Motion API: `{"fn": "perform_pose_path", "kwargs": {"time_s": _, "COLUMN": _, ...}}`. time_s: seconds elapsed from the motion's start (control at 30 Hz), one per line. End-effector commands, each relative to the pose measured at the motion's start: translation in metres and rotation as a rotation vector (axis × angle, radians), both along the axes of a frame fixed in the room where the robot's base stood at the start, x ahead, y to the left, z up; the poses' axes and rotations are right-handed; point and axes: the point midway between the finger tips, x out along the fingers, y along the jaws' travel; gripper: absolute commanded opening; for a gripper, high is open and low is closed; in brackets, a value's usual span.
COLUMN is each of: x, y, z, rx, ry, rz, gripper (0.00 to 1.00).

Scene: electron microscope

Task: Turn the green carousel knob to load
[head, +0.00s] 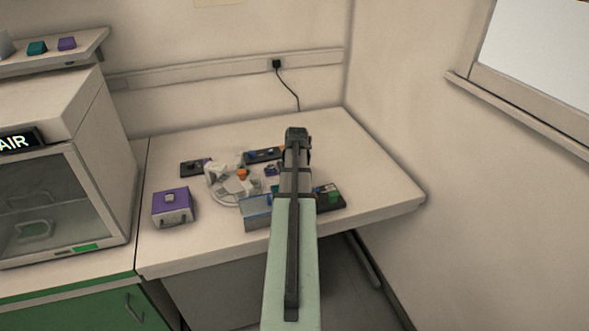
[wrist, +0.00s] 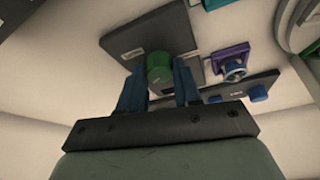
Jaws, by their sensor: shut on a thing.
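The green carousel knob (wrist: 160,77) stands on a dark grey panel (wrist: 150,40) with a small white label too small to read. In the wrist view my gripper (wrist: 160,70) has its two blue fingers on either side of the knob, shut on it. In the head view the green knob (head: 333,194) shows on its dark box (head: 334,204), just right of my arm. My fingers are hidden there behind my arm. I cannot tell which way the knob points.
Near the knob in the wrist view are a purple block (wrist: 232,60) with a round blue-ringed part and a dark strip (wrist: 240,88) with blue knobs. In the head view a purple box (head: 172,206) and a pale round apparatus (head: 222,180) stand left of my arm. The table's right side is clear.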

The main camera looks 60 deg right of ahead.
Motion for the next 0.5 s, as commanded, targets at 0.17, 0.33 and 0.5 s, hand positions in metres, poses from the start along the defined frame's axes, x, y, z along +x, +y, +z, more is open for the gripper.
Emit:
{"fn": "perform_pose_path", "kwargs": {"time_s": 0.17, "x": -0.0015, "y": -0.0022, "z": 0.0002, "rx": 0.0, "ry": -0.002, "rz": 0.166, "gripper": 0.02}}
{"fn": "perform_pose_path", "kwargs": {"time_s": 0.33, "x": -0.0018, "y": -0.0031, "z": 0.0002, "rx": 0.0, "ry": -0.001, "rz": 0.329, "gripper": 0.02}}
{"fn": "perform_pose_path", "kwargs": {"time_s": 0.5, "x": -0.0021, "y": -0.0043, "z": 0.0002, "rx": 0.0, "ry": 0.0, "rz": 0.49, "gripper": 0.02}}
